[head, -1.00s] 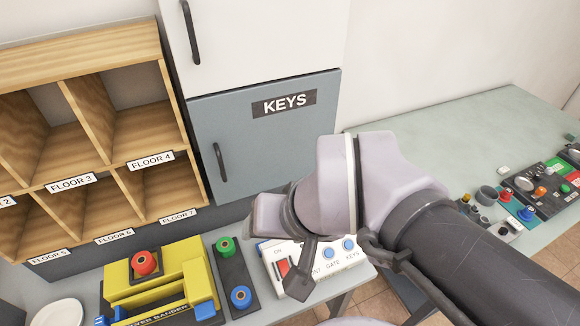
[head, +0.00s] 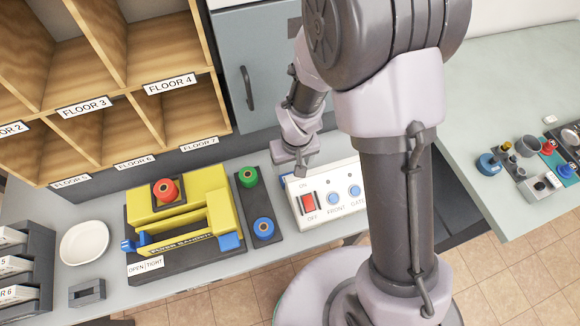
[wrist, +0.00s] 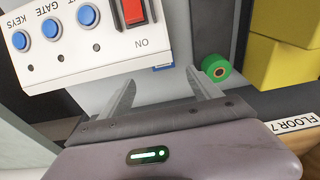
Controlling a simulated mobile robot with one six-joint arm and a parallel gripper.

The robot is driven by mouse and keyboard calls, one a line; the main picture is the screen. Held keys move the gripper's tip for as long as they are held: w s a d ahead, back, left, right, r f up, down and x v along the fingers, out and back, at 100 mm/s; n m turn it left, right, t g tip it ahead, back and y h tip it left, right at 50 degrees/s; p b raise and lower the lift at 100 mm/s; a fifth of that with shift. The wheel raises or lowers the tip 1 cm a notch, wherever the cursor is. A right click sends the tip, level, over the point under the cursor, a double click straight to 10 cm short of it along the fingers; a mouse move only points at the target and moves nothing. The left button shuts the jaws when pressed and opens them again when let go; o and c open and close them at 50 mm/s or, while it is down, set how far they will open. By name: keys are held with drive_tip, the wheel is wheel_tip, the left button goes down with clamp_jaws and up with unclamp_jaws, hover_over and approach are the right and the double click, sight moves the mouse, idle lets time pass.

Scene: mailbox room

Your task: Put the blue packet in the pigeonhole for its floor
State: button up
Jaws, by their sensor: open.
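My gripper (head: 296,164) is above the counter at the rear left corner of the white switch box (head: 345,184). In the wrist view my gripper (wrist: 160,88) is open, with nothing visible between its two fingers. A small blue edge (wrist: 163,67) shows beside the switch box between the fingertips; I cannot tell whether it is the blue packet. No whole blue packet is in view. The wooden pigeonholes (head: 122,92) stand at the upper left, with FLOOR 3 and FLOOR 4 labels above FLOOR 5, FLOOR 6 and FLOOR 7. The visible compartments look empty.
A yellow bander (head: 182,225) and a dark panel (head: 257,212) with green and blue knobs stand left of the switch box. A white plate (head: 84,243) and labelled trays (head: 20,270) are farther left. A grey KEYS cabinet (head: 268,75) rises behind.

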drive_tip(key=f, duration=0.3)
drive_tip(key=f+b, duration=0.1)
drive_tip(key=f, duration=0.1)
drive_tip(key=shift+w+a, duration=0.15)
drive_tip(key=shift+w, duration=0.2)
drive_tip(key=f+b, duration=0.1)
drive_tip(key=f, duration=0.2)
drive_tip(key=f+b, duration=0.1)
drive_tip(key=f, duration=0.1)
drive_tip(key=shift+w+a+f+b, duration=0.2)
drive_tip(key=shift+w+a+b, duration=0.1)
drive_tip(key=shift+a+b, duration=0.05)
drive_tip(key=shift+r, duration=0.15)
drive_tip(key=shift+c, duration=1.1)
clamp_jaws()
wheel_tip(320, 180, up, 17)
drive_tip(key=p, duration=0.6)
drive_tip(key=d+m+b, duration=0.1)
drive_tip(key=d, duration=0.3)
drive_tip(key=d+f+m+b, duration=0.1)
drive_tip(key=d, duration=0.3)
drive_tip(key=d+m+b, duration=0.1)
drive_tip(key=d+b, duration=0.1)
drive_tip(key=d, duration=0.2)
drive_tip(key=shift+s+d+f, duration=0.1)
drive_tip(key=shift+s+f, duration=0.15)
drive_tip(key=shift+r, duration=0.15)
